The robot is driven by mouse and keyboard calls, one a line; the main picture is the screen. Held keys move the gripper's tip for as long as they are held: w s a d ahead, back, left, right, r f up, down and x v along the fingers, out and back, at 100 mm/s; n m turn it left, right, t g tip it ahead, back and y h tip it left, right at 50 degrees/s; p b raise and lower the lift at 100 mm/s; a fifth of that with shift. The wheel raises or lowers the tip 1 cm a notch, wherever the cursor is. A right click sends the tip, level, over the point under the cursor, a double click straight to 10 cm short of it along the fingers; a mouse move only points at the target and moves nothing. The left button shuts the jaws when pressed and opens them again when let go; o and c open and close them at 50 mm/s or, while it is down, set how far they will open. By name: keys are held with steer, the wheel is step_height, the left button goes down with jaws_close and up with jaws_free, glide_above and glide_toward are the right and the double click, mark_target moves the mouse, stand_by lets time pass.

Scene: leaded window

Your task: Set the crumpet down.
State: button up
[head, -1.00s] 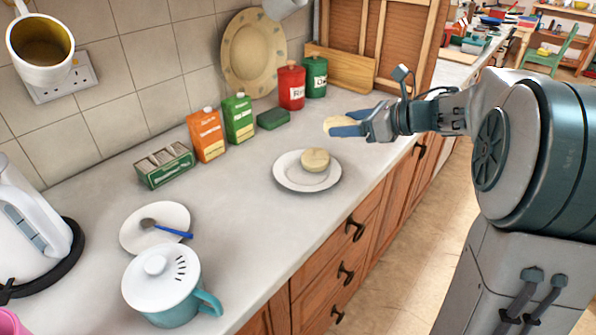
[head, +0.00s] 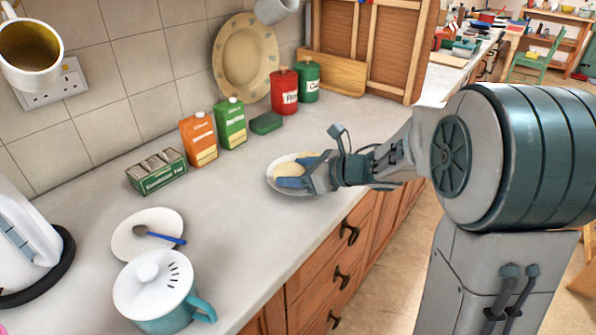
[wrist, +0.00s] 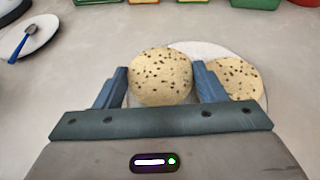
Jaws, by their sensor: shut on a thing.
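My gripper (head: 288,177) is shut on a pale round crumpet (wrist: 160,77) with dark specks. In the wrist view the crumpet sits between the two blue fingers, over the white plate (wrist: 200,49). A second crumpet (wrist: 238,80) lies on the plate to the right of the right finger. In the head view my gripper is over the plate (head: 270,181) and covers part of it. I cannot tell whether the held crumpet touches the plate.
A saucer with a blue-handled spoon (head: 150,222) and a lidded teal pot (head: 165,305) stand at the front left. Cartons (head: 199,140), a green box (head: 157,171) and canisters (head: 284,92) line the wall. The counter between plate and saucer is clear.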

steer(key=shift+f+b, duration=0.25)
steer(key=shift+b, duration=0.2)
steer(key=shift+f+b, duration=0.25)
steer(key=shift+b, duration=0.1)
steer(key=o, duration=1)
steer(key=shift+s+d+f, duration=0.1)
